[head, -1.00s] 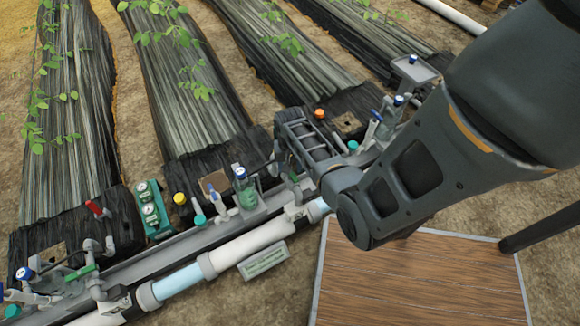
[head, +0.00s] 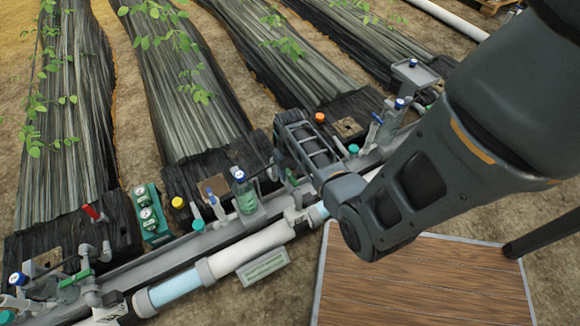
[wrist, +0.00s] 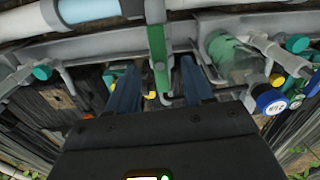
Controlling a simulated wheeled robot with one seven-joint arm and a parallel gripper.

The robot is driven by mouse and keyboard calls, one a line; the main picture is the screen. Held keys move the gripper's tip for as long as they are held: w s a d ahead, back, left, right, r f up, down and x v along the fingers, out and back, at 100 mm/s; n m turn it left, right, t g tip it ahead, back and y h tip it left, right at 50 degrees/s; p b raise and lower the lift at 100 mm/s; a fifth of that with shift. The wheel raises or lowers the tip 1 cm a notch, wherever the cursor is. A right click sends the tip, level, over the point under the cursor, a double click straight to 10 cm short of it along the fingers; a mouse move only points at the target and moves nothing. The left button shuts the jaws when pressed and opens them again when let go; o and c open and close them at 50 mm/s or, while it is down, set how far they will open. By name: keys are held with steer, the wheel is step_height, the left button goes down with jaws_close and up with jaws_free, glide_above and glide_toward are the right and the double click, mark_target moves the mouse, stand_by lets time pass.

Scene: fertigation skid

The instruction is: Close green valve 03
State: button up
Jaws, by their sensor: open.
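A green lever handle (wrist: 158,50) stands between the two blue fingers of my gripper (wrist: 159,74) in the wrist view. The fingers are open, one on each side of it, with a visible gap to each. The handle runs away from the thick white and blue pipe (wrist: 105,8), roughly at right angles to it. No number is readable on it. In the head view my gripper (head: 281,158) is low over the pipe row, and my arm hides much of the spot. Another green lever (head: 77,278) sits at the lower left of the head view.
A clear green bottle with a blue cap (head: 246,193) stands left of my gripper. Green gauges (head: 148,213), a red handle (head: 92,212) and a yellow cap (head: 178,202) lie farther left. A sign (head: 262,267) and wooden platform (head: 420,285) lie in front.

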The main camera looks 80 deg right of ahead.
mark_target(290, 175)
steer(key=shift+m, duration=0.4)
steer(key=shift+f+b, duration=1.5)
steer(key=shift+f, duration=0.8)
steer(key=shift+c, duration=0.5)
